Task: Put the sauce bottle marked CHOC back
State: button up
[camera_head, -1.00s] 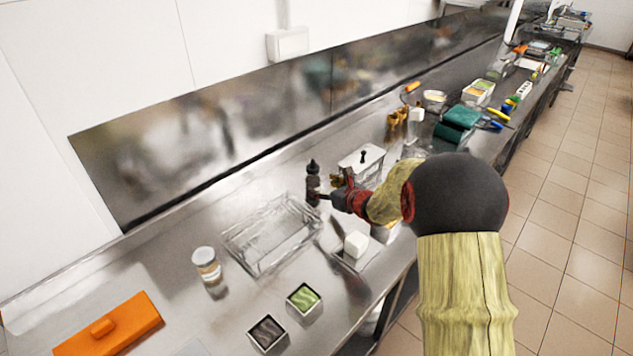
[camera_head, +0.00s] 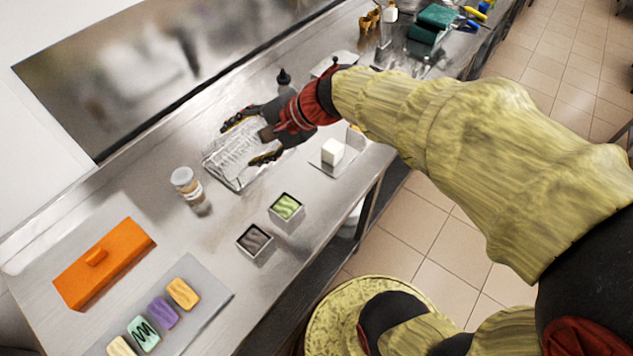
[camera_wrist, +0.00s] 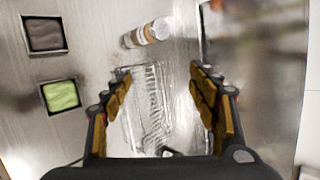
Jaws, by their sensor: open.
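A dark bottle with a black pointed cap (camera_head: 284,80) stands upright on the steel counter at the back, partly hidden behind my gripper and forearm. No label can be read on it, so I cannot tell if it is marked CHOC. My gripper (camera_head: 249,140) is open and empty above a clear tray (camera_head: 232,180), to the left of and in front of the bottle. In the wrist view my open gripper (camera_wrist: 160,82) has its fingers on either side of the tray (camera_wrist: 150,110). A small dark shape at that view's bottom edge is unclear.
A capped jar (camera_head: 186,186) stands left of the tray. Two small square containers, green (camera_head: 286,207) and dark (camera_head: 254,241), sit in front. A white block (camera_head: 333,151) lies to the right. An orange box (camera_head: 105,262) and a mat (camera_head: 213,300) with colored blocks are at front left.

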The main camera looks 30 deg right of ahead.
jog(key=s+d+n+h, duration=0.3)
jog(key=s+n, duration=0.3)
jog(key=s, duration=0.3)
jog(key=s+d+r+n+g+h, duration=0.1)
jog(key=s+d+n+h, duration=0.2)
jog(key=s+n, duration=0.4)
jog(key=shift+s+d+h, duration=0.3)
jog(key=shift+s+d, duration=0.1)
jog(key=shift+s, duration=0.7)
